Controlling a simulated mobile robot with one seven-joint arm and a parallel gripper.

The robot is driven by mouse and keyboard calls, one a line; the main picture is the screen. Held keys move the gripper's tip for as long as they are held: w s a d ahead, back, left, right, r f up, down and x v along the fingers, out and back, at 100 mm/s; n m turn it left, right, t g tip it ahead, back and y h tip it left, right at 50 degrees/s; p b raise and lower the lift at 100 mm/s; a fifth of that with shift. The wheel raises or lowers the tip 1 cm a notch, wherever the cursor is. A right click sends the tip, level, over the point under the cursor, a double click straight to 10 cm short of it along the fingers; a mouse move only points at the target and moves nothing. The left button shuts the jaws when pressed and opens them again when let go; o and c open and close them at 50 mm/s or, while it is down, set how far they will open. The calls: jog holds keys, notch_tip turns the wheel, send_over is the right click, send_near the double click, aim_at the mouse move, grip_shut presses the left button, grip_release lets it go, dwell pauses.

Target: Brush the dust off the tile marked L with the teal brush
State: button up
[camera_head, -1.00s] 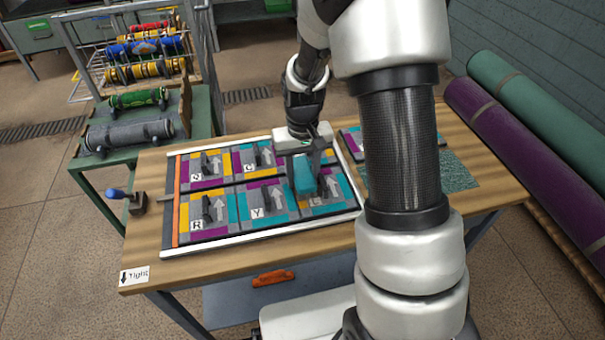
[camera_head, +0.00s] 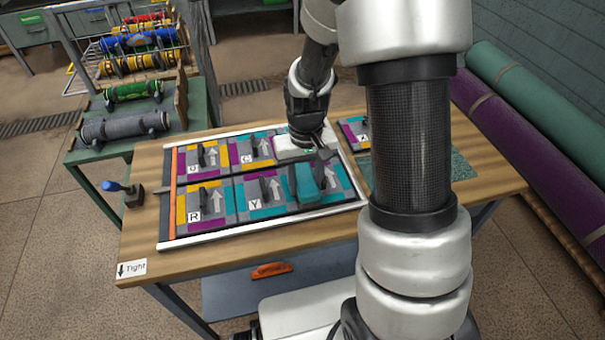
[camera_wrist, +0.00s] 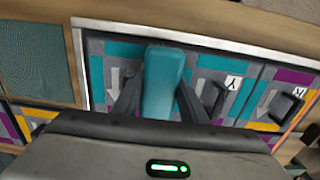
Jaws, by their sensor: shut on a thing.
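My gripper (camera_head: 312,176) is shut on the teal brush (camera_head: 307,189). The brush also shows in the wrist view (camera_wrist: 162,80), between the two dark fingers. It is over the front-right tile (camera_head: 338,178) of the framed board, right of the tile marked Y (camera_head: 263,191). I cannot tell whether its bristles touch the tile. The brush and gripper cover much of this tile, and no letter L is readable. In the wrist view the same tile (camera_wrist: 113,80) shows grey and teal patches and a grey arrow. I cannot make out dust on it.
The framed board (camera_head: 215,236) holds several tiles with upright dark handles, including R (camera_head: 205,203) and C (camera_head: 247,151). Another tile (camera_head: 355,134) lies right of the frame, near a teal mat (camera_head: 463,170).

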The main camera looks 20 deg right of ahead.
aim_at(300, 169)
jog(key=shift+w+f, duration=0.15)
jog(key=shift+w, duration=2.15)
jog(key=shift+s, duration=2.5)
jog(key=shift+w, duration=2.6)
jog(key=shift+s+f, duration=0.15)
jog(key=shift+s, duration=2.5)
jog(key=shift+w, duration=2.55)
jog(key=shift+s+r, duration=0.2)
jog(key=shift+s, duration=2.3)
jog(key=shift+w, duration=0.15)
jog(key=shift+w+p, duration=0.3)
jog(key=shift+w, duration=2.1)
jog(key=shift+s, duration=2.5)
jog(key=shift+w+f, duration=0.15)
jog(key=shift+w, duration=2.35)
